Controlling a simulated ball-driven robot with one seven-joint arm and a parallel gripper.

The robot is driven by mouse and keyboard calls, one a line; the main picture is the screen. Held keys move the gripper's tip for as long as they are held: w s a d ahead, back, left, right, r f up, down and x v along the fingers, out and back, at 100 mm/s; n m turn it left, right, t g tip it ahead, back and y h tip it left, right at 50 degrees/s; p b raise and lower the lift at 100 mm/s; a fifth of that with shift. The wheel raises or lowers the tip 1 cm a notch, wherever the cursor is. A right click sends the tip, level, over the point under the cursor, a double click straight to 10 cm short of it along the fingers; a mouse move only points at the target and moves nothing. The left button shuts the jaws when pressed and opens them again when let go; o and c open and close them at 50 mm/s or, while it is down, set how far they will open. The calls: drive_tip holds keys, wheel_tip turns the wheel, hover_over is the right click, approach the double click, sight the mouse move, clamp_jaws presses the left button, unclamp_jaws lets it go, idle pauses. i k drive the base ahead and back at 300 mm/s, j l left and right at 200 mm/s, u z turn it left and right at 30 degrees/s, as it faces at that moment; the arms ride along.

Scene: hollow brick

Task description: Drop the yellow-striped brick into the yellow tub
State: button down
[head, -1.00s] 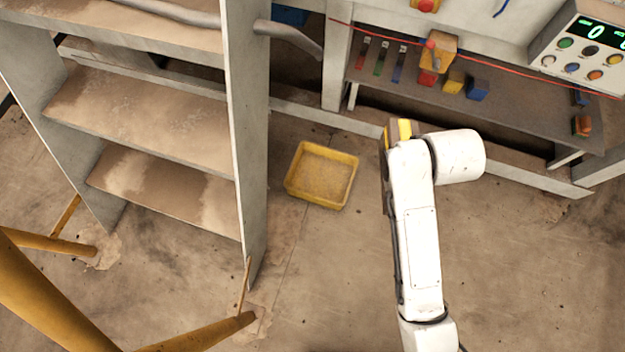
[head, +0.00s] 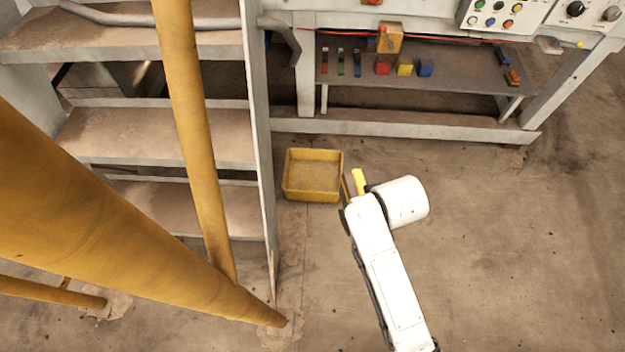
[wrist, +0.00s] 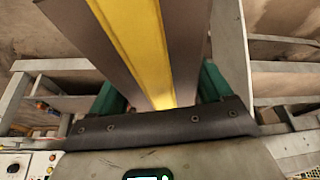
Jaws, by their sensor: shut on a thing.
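The yellow-striped brick shows large in the wrist view as a dark brown block with a wide yellow stripe (wrist: 140,40). My gripper (wrist: 161,92) is shut on it, with a green finger on each side. In the head view the brick's yellow end (head: 358,181) shows just past the end of my white arm, which hides most of the brick and the gripper. The yellow tub (head: 311,196) is a shallow square container on the floor, just left of the brick in the picture. I see nothing inside it but its dusty bottom.
A pale shelf unit (head: 262,150) stands left of the tub. Yellow poles (head: 190,120) cross the left foreground. A workbench with a low shelf (head: 450,75) holding small coloured blocks (head: 404,67) stands behind. The floor right of my arm is clear.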

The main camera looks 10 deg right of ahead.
sight(316, 178)
drive_tip(key=i+l, duration=0.65)
drive_tip(key=i+j, duration=0.2)
drive_tip(key=i, duration=0.35)
drive_tip(key=i+j+u, duration=0.1)
drive_tip(key=i, duration=0.45)
drive_tip(key=j, duration=0.05)
